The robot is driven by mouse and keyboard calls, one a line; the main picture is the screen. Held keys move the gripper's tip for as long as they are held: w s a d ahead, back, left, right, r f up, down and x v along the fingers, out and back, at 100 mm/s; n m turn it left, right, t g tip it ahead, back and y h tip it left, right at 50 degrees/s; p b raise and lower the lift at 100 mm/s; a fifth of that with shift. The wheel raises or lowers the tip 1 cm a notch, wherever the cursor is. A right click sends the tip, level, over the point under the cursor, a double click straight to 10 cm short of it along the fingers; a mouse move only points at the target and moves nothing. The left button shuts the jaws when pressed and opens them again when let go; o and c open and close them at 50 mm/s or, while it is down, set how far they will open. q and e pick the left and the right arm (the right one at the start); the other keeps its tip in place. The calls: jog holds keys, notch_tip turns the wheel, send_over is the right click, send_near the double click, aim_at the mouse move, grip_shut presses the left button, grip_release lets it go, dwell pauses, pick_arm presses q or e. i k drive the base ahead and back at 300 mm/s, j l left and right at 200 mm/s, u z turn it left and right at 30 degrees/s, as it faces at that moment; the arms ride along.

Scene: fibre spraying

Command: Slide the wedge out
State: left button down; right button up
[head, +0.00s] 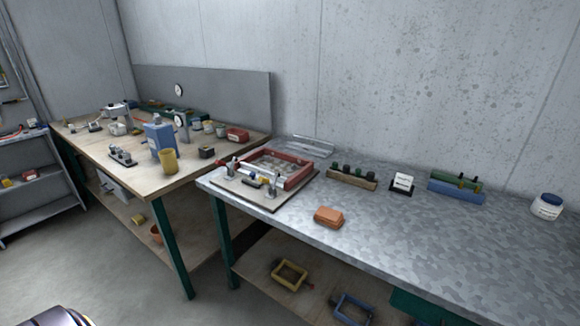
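A fixture on a board (228,193) stands at the left end of the grey metal-topped bench. It has a red frame (300,180) around a pale, mottled inside, with a light bar along its front side. Several small metal and dark parts, with touches of yellow and blue, sit along the front of the board. I cannot make out which small piece is the wedge at this distance. Neither of my grippers shows in the head view. A dark rounded piece at the bottom left corner seems to be part of my own body.
The metal bench (400,235) also holds an orange block (328,216), a wooden rack (352,178), a small white card stand (402,183), a blue-green holder (456,187) and a jar (547,206). A cluttered wooden bench (120,177) stands left. The metal bench's front right is clear.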

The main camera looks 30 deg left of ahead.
aim_at(252, 179)
jog(key=u, duration=1.25)
